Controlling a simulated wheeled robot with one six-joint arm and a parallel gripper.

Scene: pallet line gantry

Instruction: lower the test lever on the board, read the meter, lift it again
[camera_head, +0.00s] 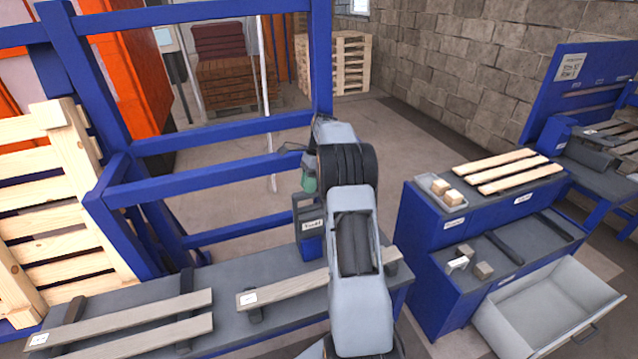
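My arm rises through the middle of the view, and its far end is turned away from me. A small dark part at its left is probably my gripper (293,148); the rest is hidden behind the arm, so its opening and any contents cannot be told. A blue upright board (585,85) stands at the far right, with a white paper label (571,66) at its upper left. I cannot make out a test lever or a meter on it. My gripper is well to the left of this board.
A grey bench (250,270) holds wooden planks (140,318) and a labelled blue holder (312,243). A blue cabinet (425,250) at right carries slats (500,167), a block tray (432,185) and an open drawer (550,305). Blue gantry posts (320,60) stand behind the bench; open floor (400,135) lies beyond.

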